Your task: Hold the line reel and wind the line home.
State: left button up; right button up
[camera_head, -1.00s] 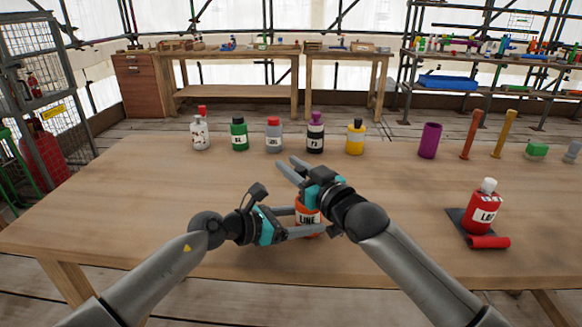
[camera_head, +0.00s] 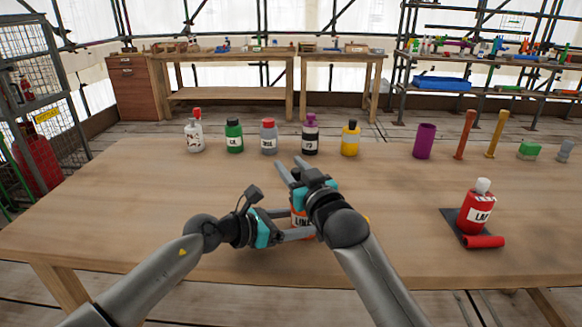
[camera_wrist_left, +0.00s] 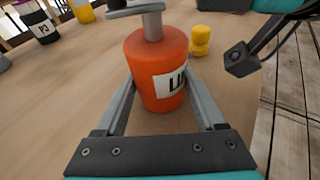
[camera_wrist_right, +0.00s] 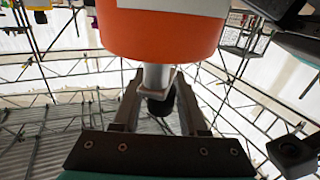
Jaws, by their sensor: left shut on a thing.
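The line reel (camera_wrist_left: 158,62) is an orange, bottle-like body with a white label, upright on the table. In the head view only part of it (camera_head: 299,220) shows behind my grippers. My left gripper (camera_wrist_left: 160,95) is shut on its body, one finger on each side. A grey shaft and crank arm (camera_wrist_left: 150,14) stand on top of the reel. My right gripper (camera_wrist_right: 158,85) is above the reel, its fingers apart on either side of the crank's black knob (camera_wrist_right: 161,100). A gap shows beside the knob. The line itself cannot be made out.
Several bottles stand in a row behind, including a green one (camera_head: 234,136) and a yellow one (camera_head: 350,139). A red bottle (camera_head: 477,208) stands on a dark mat at right, beside a red cylinder (camera_head: 484,242). A purple cup (camera_head: 424,141) stands farther back. The table's left side is clear.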

jog(key=shift+o, duration=1.1)
jog(key=v, duration=1.2)
